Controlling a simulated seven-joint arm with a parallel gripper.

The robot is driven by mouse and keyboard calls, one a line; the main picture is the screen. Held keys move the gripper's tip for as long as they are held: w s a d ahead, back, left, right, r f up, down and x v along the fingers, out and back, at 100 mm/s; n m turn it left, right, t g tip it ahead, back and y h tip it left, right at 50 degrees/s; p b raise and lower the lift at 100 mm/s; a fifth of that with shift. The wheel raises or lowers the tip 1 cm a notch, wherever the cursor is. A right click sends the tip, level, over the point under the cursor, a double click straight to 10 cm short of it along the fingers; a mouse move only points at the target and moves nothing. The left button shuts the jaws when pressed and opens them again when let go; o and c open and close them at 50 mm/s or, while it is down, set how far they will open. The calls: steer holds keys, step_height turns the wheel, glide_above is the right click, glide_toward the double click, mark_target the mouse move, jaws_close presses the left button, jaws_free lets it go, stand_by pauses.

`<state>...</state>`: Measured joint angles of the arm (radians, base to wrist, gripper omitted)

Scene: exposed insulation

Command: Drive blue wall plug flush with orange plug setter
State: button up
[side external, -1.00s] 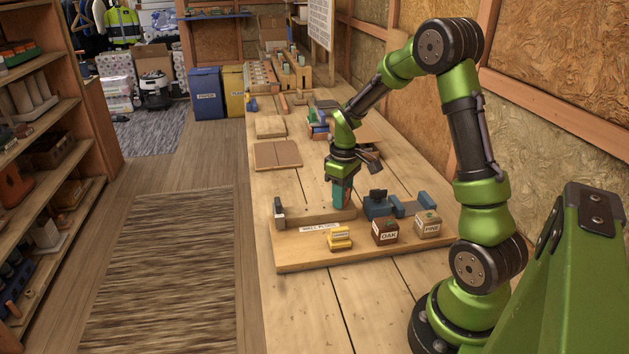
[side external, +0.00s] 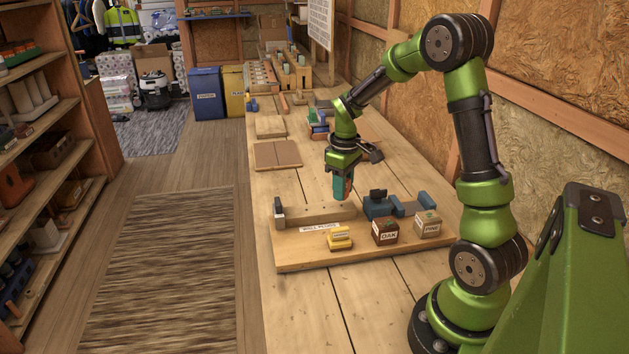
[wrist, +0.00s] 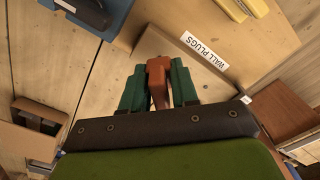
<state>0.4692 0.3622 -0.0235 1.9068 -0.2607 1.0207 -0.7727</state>
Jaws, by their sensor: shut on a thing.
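My gripper (side external: 342,192) is shut on the orange plug setter, with its teal fingers pointing down. In the wrist view the orange plug setter (wrist: 158,78) sits between the teal fingers, its head toward the top and a narrower shank running down between them. The setter is above the long wooden block labelled WALL PLUGS (side external: 315,217), apart from it in the side view. The block's label shows in the wrist view (wrist: 204,51). I cannot make out the blue wall plug clearly; a tiny dark spot beside the right finger is too small to identify.
The block stands on a wooden board (side external: 290,255). A yellow piece (side external: 340,238), a brown OAK block (side external: 385,231) and a PINE block (side external: 427,224) stand along its front. A blue fixture (side external: 380,207) is to the right. Flat wooden panels (side external: 278,155) lie farther back on the bench.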

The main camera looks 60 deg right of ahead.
steer(key=shift+r, duration=2.2)
